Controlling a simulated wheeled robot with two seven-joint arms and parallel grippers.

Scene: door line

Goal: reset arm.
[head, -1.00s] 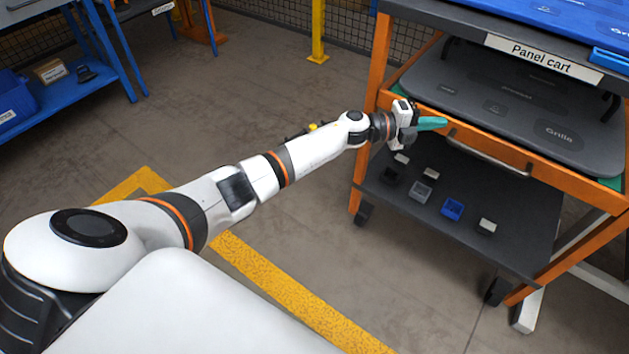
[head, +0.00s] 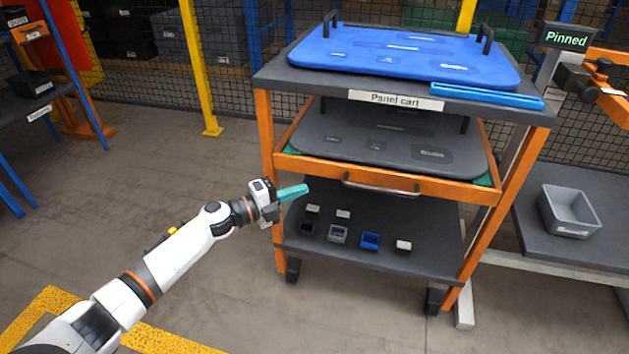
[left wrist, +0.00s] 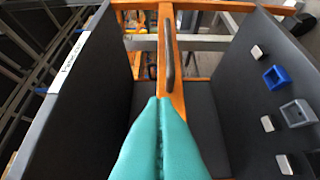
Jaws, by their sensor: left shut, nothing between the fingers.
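My left gripper (head: 291,193) has teal fingers and reaches in from the left in the head view. It is shut and empty, in front of the left front side of the panel cart (head: 262,125), level with a spot just below its drawer. In the left wrist view the shut teal fingers (left wrist: 160,130) point toward the drawer handle (left wrist: 170,55), with a visible gap. My right gripper is in neither view.
The cart carries a blue panel (head: 400,55) on top, a grey panel (head: 390,145) in the drawer and several small bins, one blue (head: 370,240), on the lower shelf. A grey bin (head: 568,212) stands on a bench at right. Floor left of the cart is clear.

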